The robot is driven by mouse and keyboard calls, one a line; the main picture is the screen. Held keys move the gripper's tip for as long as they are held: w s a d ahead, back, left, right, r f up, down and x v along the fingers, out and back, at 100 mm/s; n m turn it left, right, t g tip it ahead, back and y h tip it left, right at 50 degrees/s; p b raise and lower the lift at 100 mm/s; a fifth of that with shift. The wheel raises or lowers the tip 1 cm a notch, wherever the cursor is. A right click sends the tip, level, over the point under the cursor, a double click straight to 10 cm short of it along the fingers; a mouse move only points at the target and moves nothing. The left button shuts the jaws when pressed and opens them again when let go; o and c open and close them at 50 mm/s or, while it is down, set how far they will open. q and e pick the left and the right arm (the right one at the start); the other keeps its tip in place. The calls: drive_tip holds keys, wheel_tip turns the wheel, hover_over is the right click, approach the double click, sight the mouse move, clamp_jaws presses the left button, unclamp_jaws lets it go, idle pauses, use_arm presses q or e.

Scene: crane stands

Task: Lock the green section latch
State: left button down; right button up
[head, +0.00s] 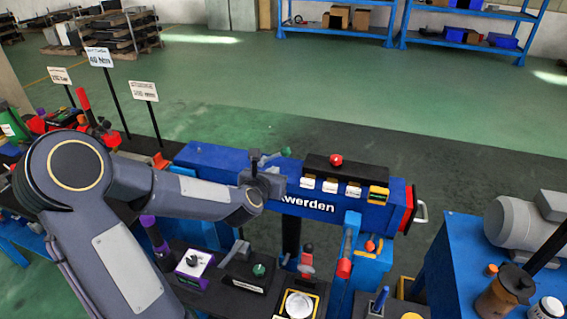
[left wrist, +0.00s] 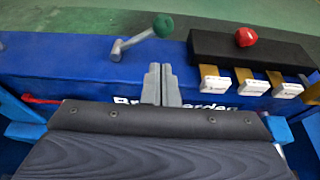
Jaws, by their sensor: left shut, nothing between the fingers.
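The green section latch shows as a grey lever with a green knob (head: 287,151) on the blue crane beam (head: 215,160). In the left wrist view the green knob (left wrist: 163,25) is at the upper middle, and the lever slants up to the right from its pivot at the left. My left gripper (head: 266,178) is at the near side of the beam, close below the lever. In the left wrist view its two grey fingers (left wrist: 161,82) are together and empty, with a visible gap in the picture below the knob. My left forearm hides part of the beam. My right gripper is not in view.
A black block with a red knob (head: 336,160) and several white tags stands right of the latch. Below is a bench with knobs and levers, including a red-handled one (head: 344,268). Sign posts (head: 100,57) stand left. A grey motor (head: 520,222) sits right.

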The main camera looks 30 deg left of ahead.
sight(276, 155)
use_arm(q)
drive_tip(key=p+x, duration=0.1)
drive_tip(key=x, duration=0.8)
drive_tip(key=shift+w+f+p, duration=0.15)
drive_tip(key=shift+w+p, duration=0.05)
drive_tip(key=shift+p, duration=0.2)
